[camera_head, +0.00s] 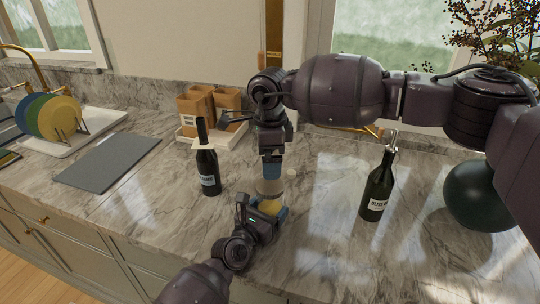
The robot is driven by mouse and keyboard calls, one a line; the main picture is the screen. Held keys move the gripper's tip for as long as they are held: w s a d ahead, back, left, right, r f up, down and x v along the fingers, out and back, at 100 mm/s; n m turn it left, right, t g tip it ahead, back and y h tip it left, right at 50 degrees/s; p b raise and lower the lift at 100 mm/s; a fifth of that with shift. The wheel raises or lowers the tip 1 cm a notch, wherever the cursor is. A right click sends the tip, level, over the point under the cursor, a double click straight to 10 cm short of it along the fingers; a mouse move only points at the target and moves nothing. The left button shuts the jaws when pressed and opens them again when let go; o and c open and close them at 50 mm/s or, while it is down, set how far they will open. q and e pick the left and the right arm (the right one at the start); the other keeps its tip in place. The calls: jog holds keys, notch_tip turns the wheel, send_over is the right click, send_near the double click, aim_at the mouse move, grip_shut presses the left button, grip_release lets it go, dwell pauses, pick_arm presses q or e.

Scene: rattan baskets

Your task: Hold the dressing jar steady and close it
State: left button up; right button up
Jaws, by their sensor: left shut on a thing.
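The dressing jar (270,187) stands on the marble counter in the middle of the head view, a small pale shape partly hidden by my grippers. My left gripper (268,208) comes in low from the front and is shut on the jar's lower part. My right gripper (271,170) points straight down at the jar's top with its blue fingertips close together. Whether the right fingers hold a lid is hidden, and I cannot make out the lid itself.
A dark bottle (208,170) stands left of the jar and a labelled dark bottle (378,187) stands right. Behind are wooden boxes (196,108). A grey board (108,160) and a rack of plates (60,116) are at left, a dark green vase (480,195) at right.

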aim_at(270, 185)
jog(key=shift+f, duration=3.9)
jog(key=c, duration=0.9)
jog(key=o, duration=1)
notch_tip(270, 185, up, 12)
jog(key=shift+r, duration=0.1)
pick_arm(q)
jog(key=o, duration=1.7)
